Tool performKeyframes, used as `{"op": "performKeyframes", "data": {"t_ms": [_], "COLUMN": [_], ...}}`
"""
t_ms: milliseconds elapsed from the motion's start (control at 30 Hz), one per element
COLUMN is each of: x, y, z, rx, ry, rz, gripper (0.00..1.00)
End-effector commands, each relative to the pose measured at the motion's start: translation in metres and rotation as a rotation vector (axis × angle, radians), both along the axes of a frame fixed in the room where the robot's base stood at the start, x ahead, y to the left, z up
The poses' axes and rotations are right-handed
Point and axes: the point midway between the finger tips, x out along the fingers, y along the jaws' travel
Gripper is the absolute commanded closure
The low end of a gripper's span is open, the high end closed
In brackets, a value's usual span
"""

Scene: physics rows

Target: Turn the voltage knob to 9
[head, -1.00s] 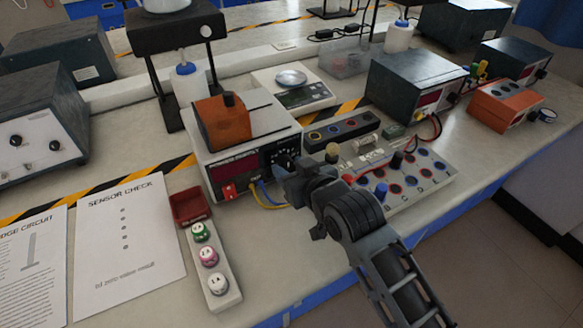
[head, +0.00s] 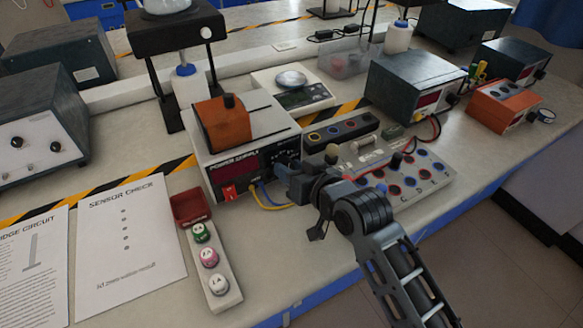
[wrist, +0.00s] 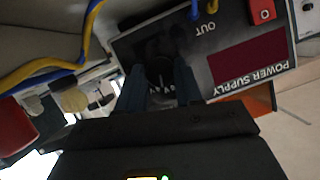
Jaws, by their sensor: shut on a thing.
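The power supply (head: 258,132) is a pale box with a dark front face, standing mid-table. Its face carries a dark red display (wrist: 248,55), which shows no readable digits, and a red switch (wrist: 262,11). My gripper (head: 283,176) is at the right part of this face. In the wrist view its two fingers (wrist: 164,88) close on the dark voltage knob (wrist: 160,76), with pale scale marks around it. The knob's pointer and the scale numbers are too dark and small to read. In the head view my gripper hides the knob.
An orange box (head: 221,122) sits on top of the supply. Blue and yellow leads (head: 266,198) hang from its front. A circuit board with coloured sockets (head: 420,175) stands close on the right. A strip with several round pieces (head: 213,265) lies at the front left.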

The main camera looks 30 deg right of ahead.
Motion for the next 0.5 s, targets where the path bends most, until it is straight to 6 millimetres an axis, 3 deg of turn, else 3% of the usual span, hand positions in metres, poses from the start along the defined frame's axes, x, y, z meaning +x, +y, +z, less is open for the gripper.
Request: {"op": "performKeyframes", "data": {"t_ms": [500], "x": [0.0000], "y": [-0.0032], "z": [-0.0026], "rx": [0.375], "ry": [0.000], "rz": [-0.001], "gripper": [0.95]}}
